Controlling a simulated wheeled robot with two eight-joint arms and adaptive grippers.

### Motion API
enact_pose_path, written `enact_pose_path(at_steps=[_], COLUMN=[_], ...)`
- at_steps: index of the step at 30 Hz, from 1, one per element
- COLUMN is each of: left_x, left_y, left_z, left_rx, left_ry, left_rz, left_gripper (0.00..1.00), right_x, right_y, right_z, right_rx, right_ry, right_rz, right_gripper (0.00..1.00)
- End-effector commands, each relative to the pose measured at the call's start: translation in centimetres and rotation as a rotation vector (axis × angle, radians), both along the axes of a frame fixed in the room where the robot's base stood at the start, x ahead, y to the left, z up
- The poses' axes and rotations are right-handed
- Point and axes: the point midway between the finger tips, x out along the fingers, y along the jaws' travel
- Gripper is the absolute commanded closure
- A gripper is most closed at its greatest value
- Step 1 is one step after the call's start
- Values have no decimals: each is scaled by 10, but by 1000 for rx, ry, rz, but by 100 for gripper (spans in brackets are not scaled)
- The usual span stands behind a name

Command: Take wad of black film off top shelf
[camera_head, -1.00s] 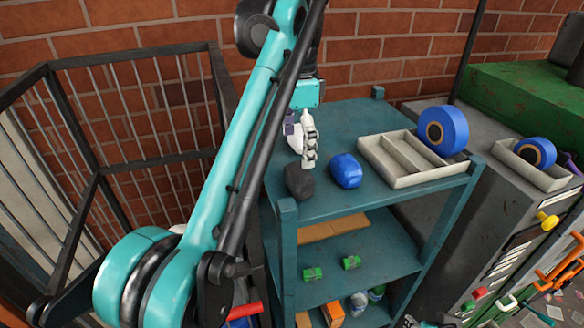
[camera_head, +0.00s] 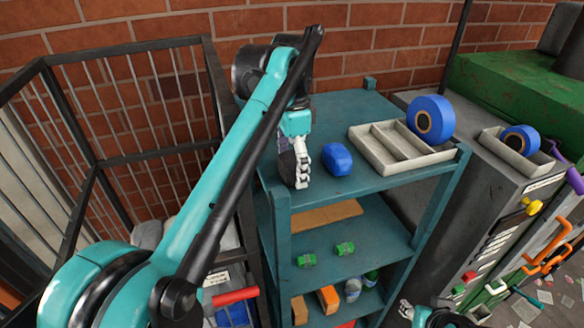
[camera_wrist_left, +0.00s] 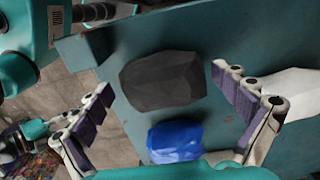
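The wad of black film (camera_head: 286,164) sits on the top of the teal shelf (camera_head: 345,110), near its left front. In the head view my left gripper (camera_head: 298,172) is right at it and hides part of it. In the left wrist view the black wad (camera_wrist_left: 162,80) lies between the two spread fingers of my left gripper (camera_wrist_left: 163,84), with a gap on each side. A blue wad (camera_head: 337,159) lies just right of the gripper; it also shows in the left wrist view (camera_wrist_left: 176,142). My right gripper (camera_head: 405,309) shows only partly at the bottom; its opening is unclear.
A pale divided tray (camera_head: 400,150) and a blue tape roll (camera_head: 431,119) stand on the top's right side. A dark barred cage (camera_head: 150,155) stands at left, a brick wall behind.

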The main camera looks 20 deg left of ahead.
Motion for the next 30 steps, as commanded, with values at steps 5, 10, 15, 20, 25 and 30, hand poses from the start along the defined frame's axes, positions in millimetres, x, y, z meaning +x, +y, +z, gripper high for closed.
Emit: enact_pose_path(at_steps=[5,10,15,20,25,30], left_x=[0,0,0,1,1,-15], left_y=[0,0,0,0,0,-18], left_z=[0,0,1,7,27,52], left_rx=[0,0,0,0,0,0], left_ry=[0,0,0,0,0,0], left_rz=[0,0,0,0,0,-5], left_gripper=[34,34,34,34,34,34], right_x=[0,0,0,0,0,0], right_y=[0,0,0,0,0,0], right_z=[0,0,0,-2,-7,-16], right_rx=[0,0,0,0,0,0], right_ry=[0,0,0,0,0,0], right_rz=[0,0,0,0,0,0], right_gripper=[60,60,60,60,60,60])
